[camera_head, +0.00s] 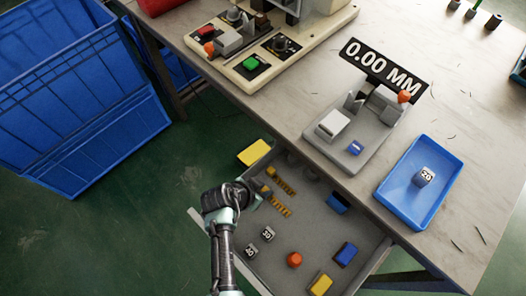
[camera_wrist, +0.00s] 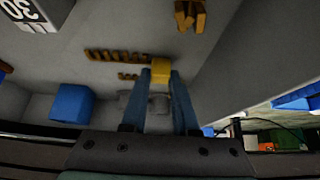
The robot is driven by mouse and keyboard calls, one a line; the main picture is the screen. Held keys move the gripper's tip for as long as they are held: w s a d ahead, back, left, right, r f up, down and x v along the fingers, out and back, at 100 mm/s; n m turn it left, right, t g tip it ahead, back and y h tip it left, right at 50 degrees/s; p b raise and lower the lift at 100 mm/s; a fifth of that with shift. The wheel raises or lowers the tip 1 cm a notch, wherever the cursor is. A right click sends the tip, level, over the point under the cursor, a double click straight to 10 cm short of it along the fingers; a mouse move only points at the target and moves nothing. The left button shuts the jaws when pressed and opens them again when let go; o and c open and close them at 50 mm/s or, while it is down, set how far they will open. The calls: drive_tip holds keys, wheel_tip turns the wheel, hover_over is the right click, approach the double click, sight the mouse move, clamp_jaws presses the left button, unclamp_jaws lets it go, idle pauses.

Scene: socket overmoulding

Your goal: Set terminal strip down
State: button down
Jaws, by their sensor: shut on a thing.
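My gripper (camera_wrist: 161,78) is shut on the yellow end block of a terminal strip (camera_wrist: 160,70). The strip's brass-brown toothed part (camera_wrist: 115,55) extends left from the block in the wrist view. In the head view my gripper (camera_head: 257,199) is over the left side of the grey open drawer (camera_head: 290,235), with a toothed strip (camera_head: 281,209) beside it. A second brass strip (camera_head: 286,187) lies farther back in the drawer. I cannot tell whether the held strip touches the drawer floor.
Number blocks (camera_head: 267,234), an orange knob (camera_head: 294,259), blue (camera_head: 346,253) and yellow (camera_head: 320,284) blocks lie in the drawer. The workbench (camera_head: 330,75) above holds a measuring device (camera_head: 365,130) and a blue tray (camera_head: 402,205). Grey floor shows between the drawer's items.

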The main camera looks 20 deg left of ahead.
drive_tip(key=shift+f, duration=0.1)
drive_tip(key=c, duration=0.7)
unclamp_jaws()
drive_tip(key=shift+r, duration=0.3)
drive_tip(key=p+v, duration=0.3)
drive_tip(key=v, duration=0.8)
drive_tip(key=shift+s+a+r, duration=0.1)
drive_tip(key=shift+s+r, duration=0.2)
